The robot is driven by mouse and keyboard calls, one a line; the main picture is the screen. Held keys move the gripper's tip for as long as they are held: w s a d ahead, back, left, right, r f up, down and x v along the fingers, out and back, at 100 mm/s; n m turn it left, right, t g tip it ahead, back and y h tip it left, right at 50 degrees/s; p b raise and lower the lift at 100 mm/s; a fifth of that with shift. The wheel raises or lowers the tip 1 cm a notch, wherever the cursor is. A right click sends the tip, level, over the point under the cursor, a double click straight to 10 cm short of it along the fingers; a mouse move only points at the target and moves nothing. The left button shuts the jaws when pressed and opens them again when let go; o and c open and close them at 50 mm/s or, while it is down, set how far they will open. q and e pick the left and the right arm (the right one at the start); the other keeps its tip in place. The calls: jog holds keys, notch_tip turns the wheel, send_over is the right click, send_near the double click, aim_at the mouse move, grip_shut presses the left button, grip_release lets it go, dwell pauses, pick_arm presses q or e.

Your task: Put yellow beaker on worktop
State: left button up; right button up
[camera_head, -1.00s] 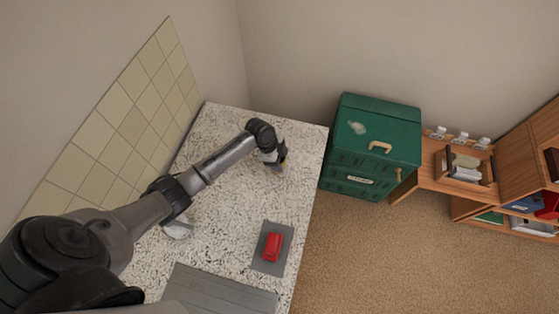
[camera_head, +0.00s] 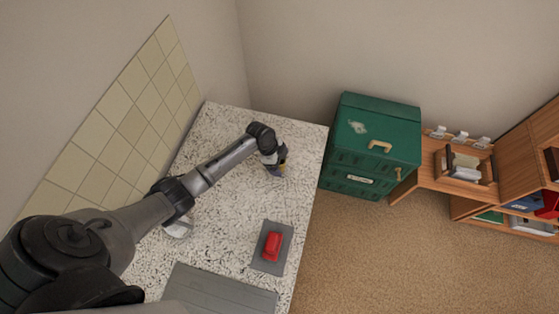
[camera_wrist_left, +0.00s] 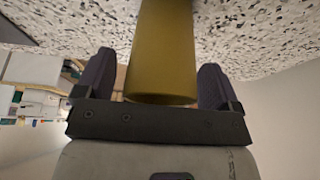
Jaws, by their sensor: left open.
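The yellow beaker (camera_wrist_left: 163,50) stands between the two dark fingers of my left gripper (camera_wrist_left: 155,82) in the left wrist view. The fingers are open, one on each side of it, with a gap visible on at least the left side. Its far end meets the speckled worktop (camera_wrist_left: 250,35), though the exact contact is hard to see. My right gripper is not in view.
A red object (camera_head: 272,245) lies on a grey mat (camera_head: 265,262) near the worktop's right edge. A grey ridged board (camera_head: 215,290) lies at the front. A green cabinet (camera_head: 385,125) and wooden shelves (camera_head: 520,155) stand to the right. The worktop between gripper and mat is clear.

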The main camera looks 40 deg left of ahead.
pick_arm(q)
jog(key=shift+r, duration=0.15)
jog(key=shift+a+r, duration=0.1)
jog(key=shift+r, duration=0.15)
jog(key=v, duration=1.1)
jog(key=shift+r, duration=0.2)
jog(key=shift+a, duration=0.1)
